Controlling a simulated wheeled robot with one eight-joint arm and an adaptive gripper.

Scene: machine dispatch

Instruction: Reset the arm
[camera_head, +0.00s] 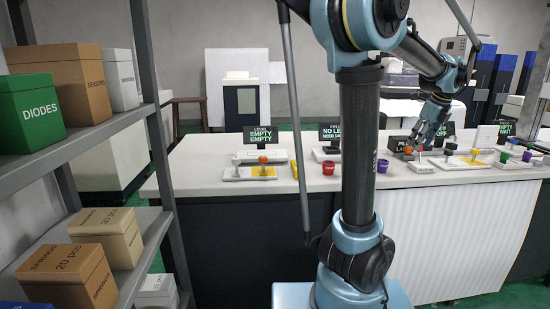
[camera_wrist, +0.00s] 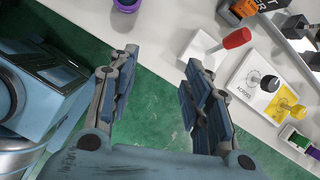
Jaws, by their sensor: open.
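My blue arm rises in the middle of the head view and bends over to the right. My gripper (camera_head: 414,149) hangs from it, pointing down above the white counter (camera_head: 290,208). In the wrist view my gripper (camera_wrist: 160,78) is open, with its two fingers well apart. Nothing is between the fingers; green floor and the counter's edge show there. A red-handled lever on a white base (camera_wrist: 234,40) stands beyond the right finger, apart from it.
A purple cup (camera_head: 383,166) and a red cup (camera_head: 328,168) stand on the counter. Control plates with knobs (camera_head: 464,162) lie to the right.

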